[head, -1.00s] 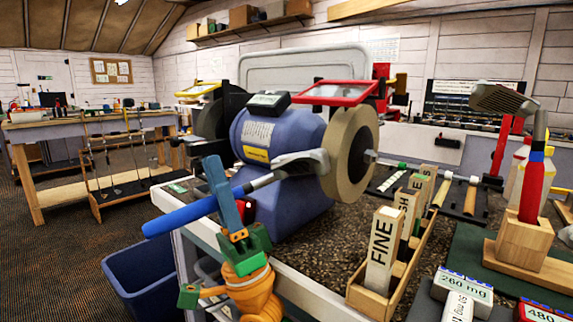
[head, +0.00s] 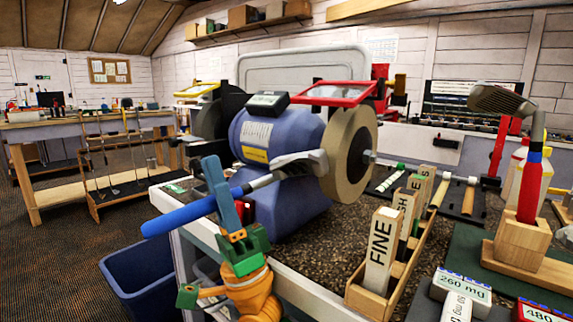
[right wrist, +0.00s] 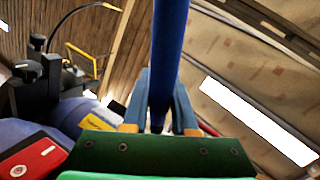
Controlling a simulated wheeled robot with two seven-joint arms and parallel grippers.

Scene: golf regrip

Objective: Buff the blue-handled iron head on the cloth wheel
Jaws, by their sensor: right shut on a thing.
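The blue-handled iron slants across the head view, its blue grip (head: 180,218) at lower left and its metal head (head: 300,160) at upper right. My right gripper (head: 222,190) is shut on the handle near the upper end of the blue grip. In the right wrist view the blue handle (right wrist: 168,50) runs between the fingers (right wrist: 160,108). The tan cloth wheel (head: 350,150) is on the right side of the blue buffing machine (head: 275,135). The iron head overlaps the wheel's left edge in the picture; I cannot tell whether they touch. My left gripper is not in view.
A red-framed shield (head: 335,94) sits above the wheel. A wooden rack with a block marked FINE (head: 381,250) stands to the right. A red-gripped club (head: 530,185) stands in a wooden block. A blue bin (head: 140,280) is below the bench at left.

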